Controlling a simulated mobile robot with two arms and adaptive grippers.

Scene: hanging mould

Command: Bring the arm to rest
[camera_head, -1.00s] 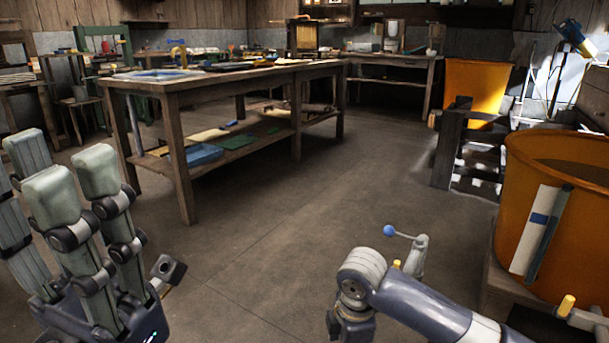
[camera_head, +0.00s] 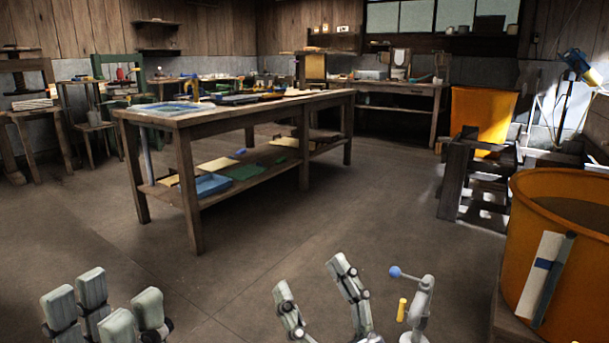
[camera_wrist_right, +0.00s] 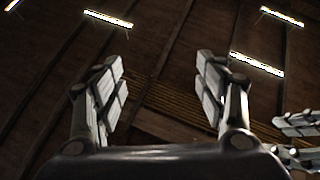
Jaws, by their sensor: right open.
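My left gripper (camera_head: 105,308) is at the bottom left of the head view. Its grey fingertips point up and stand apart, with nothing seen between them. My right gripper (camera_head: 312,277) is at the bottom centre, its two fingers pointing up, open and empty. In the right wrist view the right gripper (camera_wrist_right: 160,75) shows two spread fingers with only the dark roof and lit strips beyond. Grey fingers of my left gripper (camera_wrist_right: 298,138) show at that view's right edge. Most of both arms is below the head view's edge.
A grey lever with a blue ball (camera_head: 395,271) and yellow handle stands close right of my right gripper. An orange tub (camera_head: 525,240) is at the right. A wooden workbench (camera_head: 190,200) stands ahead at left. The floor between (camera_head: 300,215) is clear.

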